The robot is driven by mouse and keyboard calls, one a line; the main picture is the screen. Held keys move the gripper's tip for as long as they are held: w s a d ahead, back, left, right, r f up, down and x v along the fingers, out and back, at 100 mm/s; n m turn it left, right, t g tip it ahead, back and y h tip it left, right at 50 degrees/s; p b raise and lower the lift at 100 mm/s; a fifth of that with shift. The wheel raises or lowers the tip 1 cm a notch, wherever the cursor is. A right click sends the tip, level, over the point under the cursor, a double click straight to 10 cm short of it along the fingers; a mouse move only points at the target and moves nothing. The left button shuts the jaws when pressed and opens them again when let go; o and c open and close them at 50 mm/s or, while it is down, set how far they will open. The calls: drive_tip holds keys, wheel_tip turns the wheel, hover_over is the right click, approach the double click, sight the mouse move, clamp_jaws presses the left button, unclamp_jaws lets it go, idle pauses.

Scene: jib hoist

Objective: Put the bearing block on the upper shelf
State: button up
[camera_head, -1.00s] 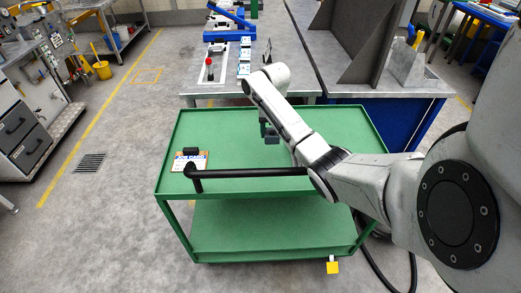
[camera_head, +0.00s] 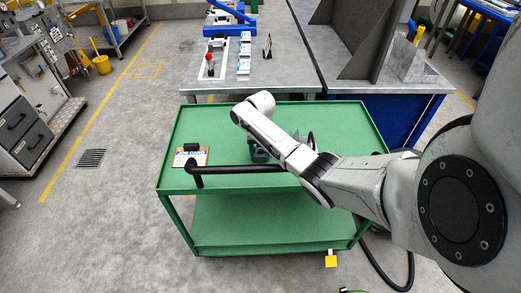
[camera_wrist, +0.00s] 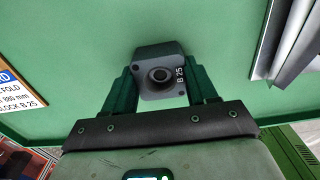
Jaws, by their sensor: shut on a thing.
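The bearing block is a dark grey block with a round bore and the mark "B 25" (camera_wrist: 158,52). My gripper (camera_wrist: 162,80) is shut on it, with one green-looking finger at each side. In the head view my gripper (camera_head: 259,148) is over the near middle of the upper shelf (camera_head: 340,125) of a green cart, close behind its black handle. The block (camera_head: 260,158) shows there only as a small dark shape under the arm. I cannot tell whether it touches the shelf.
A job card (camera_head: 190,158) with a black clip lies at the shelf's left. A grey metal angled piece (camera_wrist: 292,40) is to the right of the block. The black push handle (camera_head: 230,169) runs along the near edge. The lower shelf (camera_head: 260,225) looks empty.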

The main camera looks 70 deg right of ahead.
sight(261, 153)
drive_tip(key=o, duration=1.5)
drive_tip(key=shift+c, duration=0.2)
drive_tip(key=shift+r, duration=0.1)
wheel_tip(261, 153, up, 12)
drive_tip(key=shift+b, duration=0.3)
